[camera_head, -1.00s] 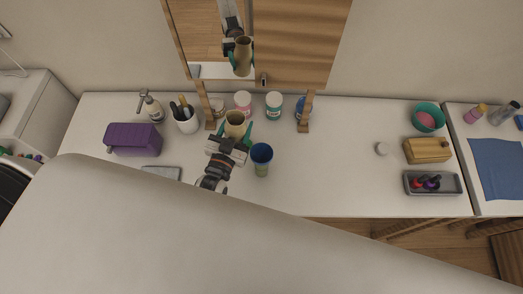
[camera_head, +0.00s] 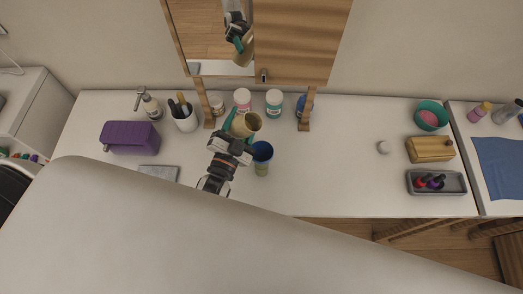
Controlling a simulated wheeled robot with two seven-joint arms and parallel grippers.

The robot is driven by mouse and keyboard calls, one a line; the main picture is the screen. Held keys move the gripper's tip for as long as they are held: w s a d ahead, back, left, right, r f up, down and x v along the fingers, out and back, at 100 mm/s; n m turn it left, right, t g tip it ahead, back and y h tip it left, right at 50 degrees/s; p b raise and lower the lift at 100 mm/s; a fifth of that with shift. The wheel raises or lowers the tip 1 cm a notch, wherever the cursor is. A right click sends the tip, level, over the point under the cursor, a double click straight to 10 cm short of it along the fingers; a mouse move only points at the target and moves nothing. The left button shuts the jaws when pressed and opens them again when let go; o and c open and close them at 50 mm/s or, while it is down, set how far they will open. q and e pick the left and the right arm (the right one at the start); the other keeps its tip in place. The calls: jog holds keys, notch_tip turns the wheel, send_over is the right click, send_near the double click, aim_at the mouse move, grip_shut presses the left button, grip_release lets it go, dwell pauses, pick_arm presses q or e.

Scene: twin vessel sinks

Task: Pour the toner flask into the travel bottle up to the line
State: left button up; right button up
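The toner flask, a tan open-mouthed vessel (camera_head: 247,124), is held above the counter and tilted to the right, its mouth toward the travel bottle. My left gripper (camera_head: 239,136), with teal fingers, is shut around the flask. The travel bottle (camera_head: 262,158) stands upright just right of and below the flask in the picture. It has a blue upper part and a greenish lower part. Its line and any liquid stream are too small to tell. My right gripper is not in view.
Jars (camera_head: 274,103), a brush cup (camera_head: 185,119) and a purple box (camera_head: 130,138) stand nearby. A grey tray (camera_head: 436,183) and a wooden box (camera_head: 430,149) are at right.

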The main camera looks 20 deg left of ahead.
pick_arm(q)
jog(key=shift+f+m+h+b, duration=0.15)
jog(key=shift+m+h+b, duration=0.25)
jog(key=shift+m+b, duration=0.55)
jog(key=shift+m, duration=0.35)
jog(key=shift+a+f+m+t+h+b, duration=0.2)
jog(key=shift+m+b, duration=0.35)
jog(key=shift+m, duration=0.4)
jog(key=shift+a+m+t+h+b, duration=0.1)
jog(key=shift+m+h+b, duration=0.3)
jog(key=shift+m, duration=0.55)
dwell(1.8)
jog(key=shift+r+m+h, duration=0.3)
jog(key=shift+r+m, duration=0.3)
jog(key=shift+m, duration=0.4)
dwell(1.5)
jog(key=shift+f+b, duration=0.4)
